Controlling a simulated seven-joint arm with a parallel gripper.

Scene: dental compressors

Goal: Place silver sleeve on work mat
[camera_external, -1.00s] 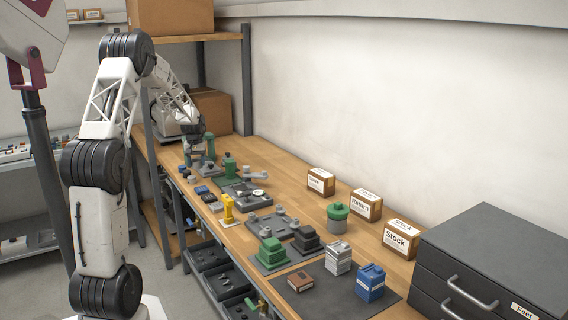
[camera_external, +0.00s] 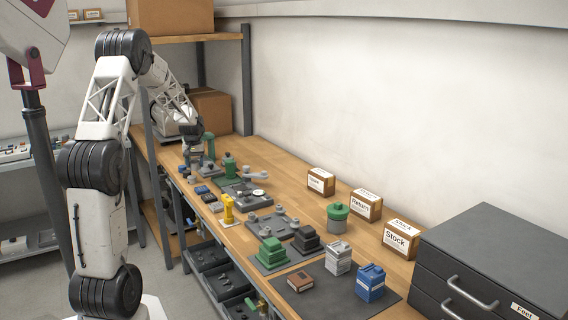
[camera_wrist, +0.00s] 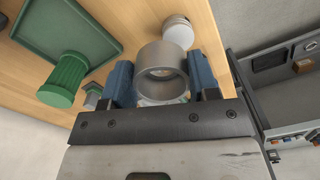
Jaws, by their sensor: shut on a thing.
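My gripper (camera_wrist: 161,84) has blue fingers, shut on the silver sleeve (camera_wrist: 162,58), a short, hollow grey cylinder whose open end faces the camera in the wrist view. In the external view my gripper (camera_external: 192,158) is low over the far left end of the wooden bench; the sleeve is too small to make out there. A dark grey mat (camera_external: 327,293) lies at the near end of the bench, far from my gripper. It bears a brown block, a white canister and a blue canister. I cannot tell for certain that this is the work mat.
A green tray (camera_wrist: 100,15), a ribbed green cylinder (camera_wrist: 64,82) and a white-topped cylinder (camera_wrist: 178,32) are close to my gripper. Several fixtures line the bench's front side. Cartons (camera_external: 366,205) and a green-lidded pot (camera_external: 337,219) stand towards the wall. Open bins hang below.

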